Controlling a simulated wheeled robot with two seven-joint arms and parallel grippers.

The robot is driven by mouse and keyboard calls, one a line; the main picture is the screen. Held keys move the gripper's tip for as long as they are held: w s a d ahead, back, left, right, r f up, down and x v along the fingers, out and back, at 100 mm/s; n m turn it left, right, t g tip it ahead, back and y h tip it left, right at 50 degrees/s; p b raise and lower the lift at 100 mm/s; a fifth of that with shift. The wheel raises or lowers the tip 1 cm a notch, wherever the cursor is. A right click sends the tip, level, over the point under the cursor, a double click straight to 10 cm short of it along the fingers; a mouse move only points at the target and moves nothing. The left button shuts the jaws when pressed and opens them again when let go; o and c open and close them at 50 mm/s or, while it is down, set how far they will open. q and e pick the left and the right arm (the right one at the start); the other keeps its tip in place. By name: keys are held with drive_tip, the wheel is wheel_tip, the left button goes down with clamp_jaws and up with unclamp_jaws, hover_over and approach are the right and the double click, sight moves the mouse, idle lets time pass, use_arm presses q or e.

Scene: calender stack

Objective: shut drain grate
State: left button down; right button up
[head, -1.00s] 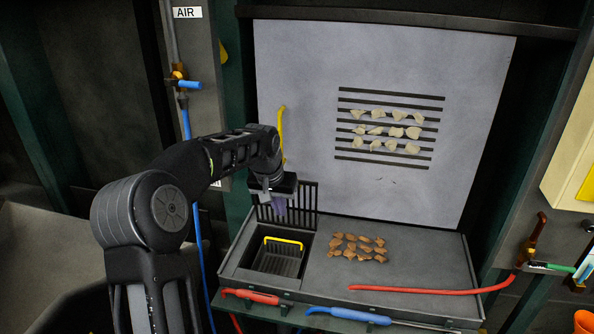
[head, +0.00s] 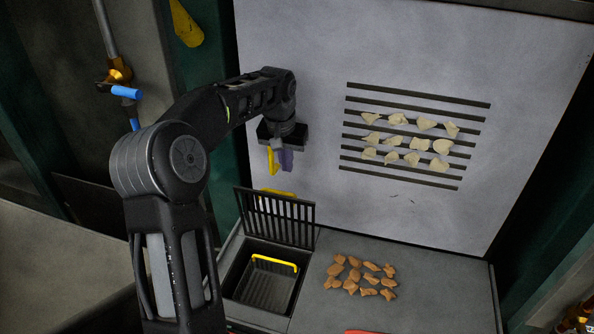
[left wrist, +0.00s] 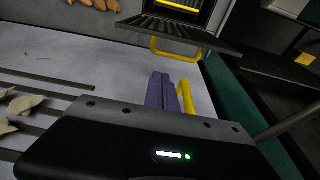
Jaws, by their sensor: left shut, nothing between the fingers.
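The drain grate (head: 273,219) is a dark slatted panel standing open, nearly upright, at the back edge of the drain well (head: 236,282). Its yellow handle (head: 276,193) shows behind its top edge, and in the left wrist view the handle (left wrist: 172,54) is a yellow loop on the grate (left wrist: 150,27). Inside the well lies a dark ribbed basket (head: 266,287) with a yellow handle. My left gripper (head: 281,168), with purple fingers, is shut and empty above the grate, apart from it. My right gripper is not in view.
A large pale panel (head: 300,60) with dark slots and pale chips stands behind. A yellow bar (left wrist: 185,98) at its edge is close beside my left fingers. Brown chips (head: 355,276) lie on the bench right of the well.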

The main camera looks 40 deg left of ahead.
use_arm(q)
drive_tip(key=shift+s+r, duration=0.15)
drive_tip(key=p+x, duration=0.2)
drive_tip(key=x, duration=0.8)
idle(0.5)
